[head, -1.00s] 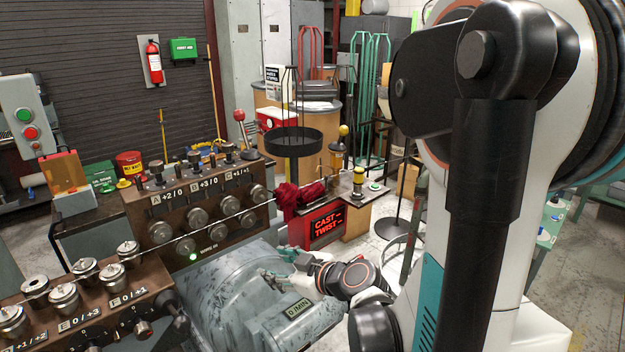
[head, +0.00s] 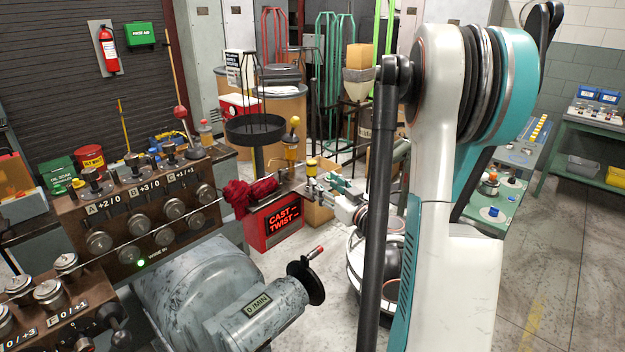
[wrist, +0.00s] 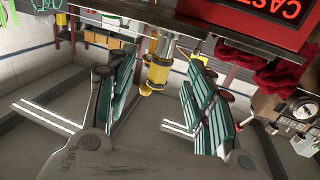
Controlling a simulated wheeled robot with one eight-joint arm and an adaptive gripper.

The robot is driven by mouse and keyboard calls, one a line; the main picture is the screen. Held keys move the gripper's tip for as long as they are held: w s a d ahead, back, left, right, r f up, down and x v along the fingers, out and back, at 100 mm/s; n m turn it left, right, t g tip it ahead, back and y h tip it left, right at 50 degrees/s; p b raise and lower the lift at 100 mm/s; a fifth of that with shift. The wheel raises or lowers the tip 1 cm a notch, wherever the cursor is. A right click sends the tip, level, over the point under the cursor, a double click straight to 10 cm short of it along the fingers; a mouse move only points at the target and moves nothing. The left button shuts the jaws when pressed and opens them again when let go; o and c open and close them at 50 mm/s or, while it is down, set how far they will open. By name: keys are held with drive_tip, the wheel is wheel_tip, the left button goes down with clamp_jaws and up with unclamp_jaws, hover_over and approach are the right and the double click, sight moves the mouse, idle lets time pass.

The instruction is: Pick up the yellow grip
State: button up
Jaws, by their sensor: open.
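The yellow grip (head: 311,167), a short yellow cylinder with dark bands, stands at the right end of the bench by the red display. In the wrist view the yellow grip (wrist: 156,72) shows between my two teal-padded fingers, with a narrow dark and metal stem running along it. My gripper (head: 333,186) is just right of it in the head view, open and empty. In the wrist view my gripper (wrist: 160,105) has its fingers apart on either side of the yellow grip, with gaps to both. I cannot tell whether the grip is fully within the fingers' depth.
The red display box (head: 273,224) is below the bench top, with a dark red cloth (head: 250,192) beside it. A yellow-knobbed lever (head: 292,143) stands left of the grip. A black round tray (head: 255,128) is behind. The grey machine (head: 205,290) fills the front.

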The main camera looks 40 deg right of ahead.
sight(314, 176)
drive_tip(key=w, duration=0.2)
drive_tip(key=w+b, duration=0.1)
drive_tip(key=w, duration=0.2)
drive_tip(key=w+d, duration=0.1)
drive_tip(key=w, duration=0.1)
drive_tip(key=shift+w+r+b, duration=0.15)
drive_tip(key=shift+r+b, duration=0.15)
drive_tip(key=shift+b, duration=0.05)
clamp_jaws()
